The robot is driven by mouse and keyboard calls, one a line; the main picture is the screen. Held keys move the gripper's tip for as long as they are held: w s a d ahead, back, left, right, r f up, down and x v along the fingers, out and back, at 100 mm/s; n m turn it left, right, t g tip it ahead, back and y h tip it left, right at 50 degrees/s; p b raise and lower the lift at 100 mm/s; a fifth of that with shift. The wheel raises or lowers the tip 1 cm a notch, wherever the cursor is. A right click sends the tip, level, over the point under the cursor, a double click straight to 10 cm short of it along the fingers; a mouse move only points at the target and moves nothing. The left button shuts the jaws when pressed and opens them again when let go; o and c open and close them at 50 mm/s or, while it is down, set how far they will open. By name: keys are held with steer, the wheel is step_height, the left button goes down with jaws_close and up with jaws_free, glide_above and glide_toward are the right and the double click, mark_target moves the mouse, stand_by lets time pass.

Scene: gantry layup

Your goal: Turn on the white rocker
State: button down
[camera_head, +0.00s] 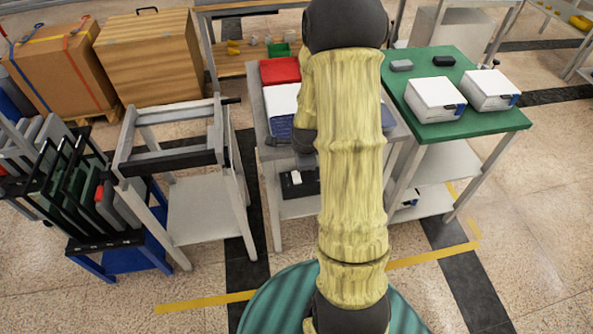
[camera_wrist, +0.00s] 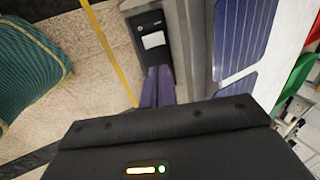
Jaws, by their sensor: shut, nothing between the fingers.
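The white rocker (camera_wrist: 153,40) sits on a black switch panel (camera_wrist: 147,22) in the wrist view. In the head view the rocker (camera_head: 296,177) shows small on the black panel (camera_head: 291,188), on the front of the middle bench. My gripper (camera_wrist: 159,70) is shut and empty, its two fingers side by side. In the wrist view the fingertips lie just below the rocker; I cannot tell whether they touch the panel. In the head view my arm hides part of the bench, and only a dark part of my gripper's end shows beside it.
The middle bench carries a red bin (camera_head: 280,70), a white item (camera_head: 284,99) and blue panels (camera_wrist: 242,35). A green-topped table (camera_head: 447,128) with white boxes (camera_head: 436,98) stands to the right. A grey frame stand (camera_head: 205,205) stands to the left. Open floor lies in front.

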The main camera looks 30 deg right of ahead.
mark_target(295, 173)
steer(key=x, duration=1.4)
steer(key=shift+w+d+f, duration=0.15)
steer(key=shift+w, duration=0.05)
steer(key=shift+a, duration=0.25)
steer(key=shift+s+d, duration=0.15)
steer(key=shift+s, duration=0.9)
steer(key=shift+a, duration=0.2)
